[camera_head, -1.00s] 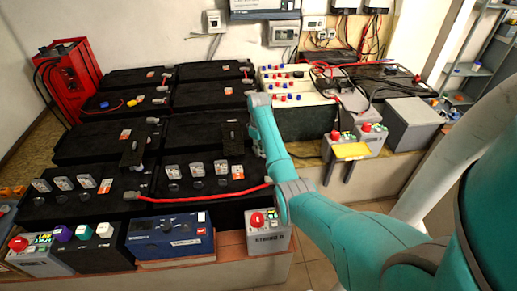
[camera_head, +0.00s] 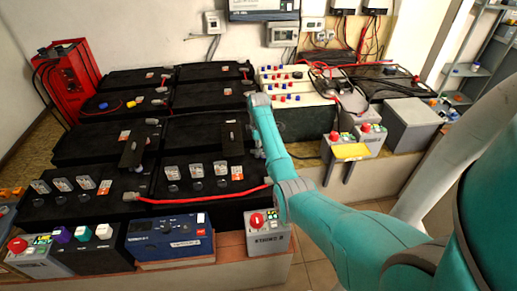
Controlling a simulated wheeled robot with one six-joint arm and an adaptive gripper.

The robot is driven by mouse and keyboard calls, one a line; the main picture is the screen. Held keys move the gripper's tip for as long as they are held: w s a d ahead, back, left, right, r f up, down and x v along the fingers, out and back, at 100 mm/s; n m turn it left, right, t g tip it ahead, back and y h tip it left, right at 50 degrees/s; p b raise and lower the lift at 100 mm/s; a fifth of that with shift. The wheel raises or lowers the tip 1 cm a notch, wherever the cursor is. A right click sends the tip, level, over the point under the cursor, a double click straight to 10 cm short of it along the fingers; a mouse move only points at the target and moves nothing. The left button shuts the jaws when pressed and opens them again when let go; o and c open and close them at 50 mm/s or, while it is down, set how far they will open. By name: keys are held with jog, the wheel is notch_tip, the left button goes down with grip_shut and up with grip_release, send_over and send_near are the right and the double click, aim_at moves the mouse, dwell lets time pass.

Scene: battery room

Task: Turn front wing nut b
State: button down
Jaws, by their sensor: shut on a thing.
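My teal arm reaches over the right edge of the black battery bank (camera_head: 60,195). Its forearm stands in front of my gripper (camera_head: 257,150), and only a small grey part shows at the forearm's left edge. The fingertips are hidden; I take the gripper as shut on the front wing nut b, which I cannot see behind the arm. A red cable (camera_head: 205,199) runs across the front batteries from a silver terminal (camera_head: 130,197) on the left. Its right end disappears at my arm.
A blue unit (camera_head: 168,238) and a grey box with a red button (camera_head: 257,232) stand at the front. Several grey-capped posts rise from the front batteries. White-topped batteries (camera_head: 300,112), a grey box (camera_head: 412,125) and a yellow-fronted button box (camera_head: 352,152) stand to the right.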

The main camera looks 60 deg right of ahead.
jog(key=shift+n, duration=0.3)
dwell(0.4)
jog(key=c, duration=1.2)
grip_release()
jog(key=shift+r, duration=3.75)
